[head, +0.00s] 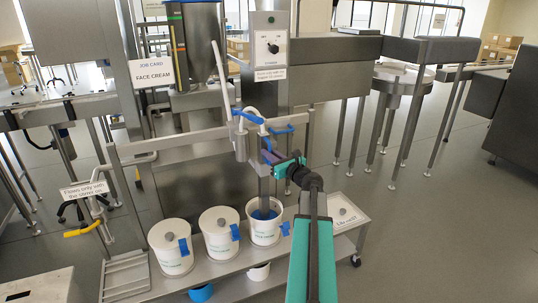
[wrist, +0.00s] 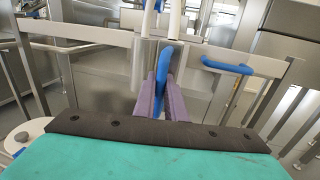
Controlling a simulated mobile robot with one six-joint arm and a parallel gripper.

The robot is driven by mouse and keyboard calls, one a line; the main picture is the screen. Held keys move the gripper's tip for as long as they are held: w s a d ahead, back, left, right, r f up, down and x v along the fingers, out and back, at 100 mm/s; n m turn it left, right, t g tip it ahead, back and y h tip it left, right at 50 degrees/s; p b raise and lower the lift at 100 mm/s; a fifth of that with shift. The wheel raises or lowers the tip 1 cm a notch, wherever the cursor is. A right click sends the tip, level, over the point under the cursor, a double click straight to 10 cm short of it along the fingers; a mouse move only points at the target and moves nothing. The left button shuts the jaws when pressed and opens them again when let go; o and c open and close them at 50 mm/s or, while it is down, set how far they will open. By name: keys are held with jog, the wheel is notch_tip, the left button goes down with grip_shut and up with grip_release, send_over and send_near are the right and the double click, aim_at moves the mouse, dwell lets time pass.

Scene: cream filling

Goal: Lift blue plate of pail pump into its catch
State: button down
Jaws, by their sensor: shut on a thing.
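The pail pump (head: 264,190) is a grey upright column standing in the right-hand open white pail (head: 278,228), with blue at its foot. Its blue plate (head: 266,143) is upright near the top of the column; in the wrist view the blue plate (wrist: 163,68) rises between my fingers. My gripper (head: 270,156) reaches in from the right and is shut on the blue plate. In the wrist view, the purple fingers of my gripper (wrist: 164,98) hide the plate's lower part. I cannot make out the catch for certain.
Two lidded white pails (head: 170,248) (head: 219,234) stand left of the open pail on a low metal bench (head: 215,268). A blue handle (head: 282,130) on the rail is close right of the pump; it also shows in the wrist view (wrist: 228,66).

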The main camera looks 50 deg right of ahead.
notch_tip(320, 180, up, 16)
jog(key=p, duration=1)
jog(key=shift+d, duration=0.1)
jog(key=c, duration=2.1)
grip_release()
jog(key=shift+o, duration=1.4)
jog(key=shift+f, duration=0.1)
jog(key=s+a+b, duration=0.2)
jog(key=s, duration=1.1)
jog(key=shift+s+a, duration=0.25)
jog(key=shift+a, duration=0.1)
